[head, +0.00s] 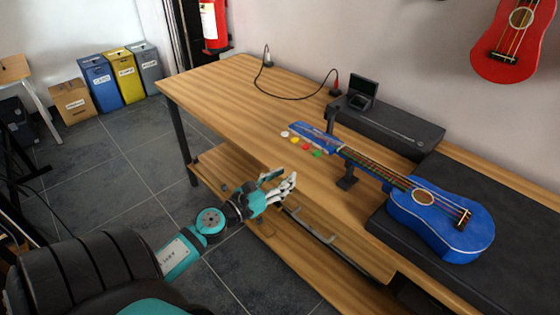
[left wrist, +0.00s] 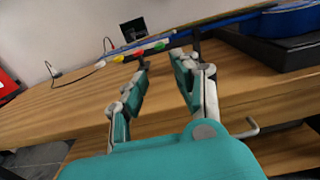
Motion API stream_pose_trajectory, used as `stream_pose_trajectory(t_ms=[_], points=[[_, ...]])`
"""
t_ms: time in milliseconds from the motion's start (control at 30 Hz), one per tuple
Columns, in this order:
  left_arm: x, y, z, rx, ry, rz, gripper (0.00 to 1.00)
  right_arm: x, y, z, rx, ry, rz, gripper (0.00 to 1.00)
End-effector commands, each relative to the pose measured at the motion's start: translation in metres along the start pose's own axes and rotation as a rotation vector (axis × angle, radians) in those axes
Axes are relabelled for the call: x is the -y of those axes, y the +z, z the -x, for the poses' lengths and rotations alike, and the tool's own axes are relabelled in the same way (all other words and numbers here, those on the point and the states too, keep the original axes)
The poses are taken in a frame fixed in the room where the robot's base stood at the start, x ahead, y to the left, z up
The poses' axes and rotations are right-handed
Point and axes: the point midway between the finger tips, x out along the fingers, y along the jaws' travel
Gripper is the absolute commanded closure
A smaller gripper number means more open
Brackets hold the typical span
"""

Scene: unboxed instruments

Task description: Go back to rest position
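My left gripper (head: 282,187) is over the front edge of the wooden table in the head view. In the left wrist view its two fingers (left wrist: 162,75) are spread apart with nothing between them. A blue ukulele (head: 440,222) lies on the table to the right of the gripper, its neck propped on a small black stand (head: 347,180). The gripper is apart from it. Part of the ukulele's blue body also shows in the left wrist view (left wrist: 283,22). My right gripper is not in view.
The wooden table (head: 225,95) holds a black case (head: 390,124), a cable (head: 290,97) and coloured pegs near the ukulele's head. A red ukulele (head: 497,62) hangs on the wall. Bins (head: 124,75) stand at the far left. The grey floor left of the table is clear.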

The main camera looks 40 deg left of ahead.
Motion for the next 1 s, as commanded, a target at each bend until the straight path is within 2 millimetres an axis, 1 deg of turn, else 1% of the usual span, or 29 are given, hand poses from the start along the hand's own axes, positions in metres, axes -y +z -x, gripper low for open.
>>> stream_pose_trajectory(t_ms=[33,133,667,733,767,867,967,1000], points=[[0.000,0.000,0.004,0.000,0.001,0.001,0.70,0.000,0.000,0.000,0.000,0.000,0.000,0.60],[0.000,0.000,0.007,0.000,0.000,-0.001,0.70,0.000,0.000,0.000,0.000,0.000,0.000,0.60],[0.000,0.000,0.007,0.000,0.000,0.000,0.70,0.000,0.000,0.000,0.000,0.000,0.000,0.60],[-0.002,-0.006,0.007,-0.009,0.007,0.029,0.70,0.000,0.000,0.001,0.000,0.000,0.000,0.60],[-0.003,-0.012,0.007,-0.018,0.015,0.059,0.70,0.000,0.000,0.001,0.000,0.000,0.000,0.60],[-0.011,-0.050,0.009,-0.071,0.064,0.248,0.70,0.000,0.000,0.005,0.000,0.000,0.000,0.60],[-0.018,-0.114,0.019,-0.150,0.164,0.556,0.70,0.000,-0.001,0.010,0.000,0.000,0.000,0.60],[-0.018,-0.143,0.026,-0.183,0.216,0.695,0.70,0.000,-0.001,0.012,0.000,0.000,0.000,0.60]])
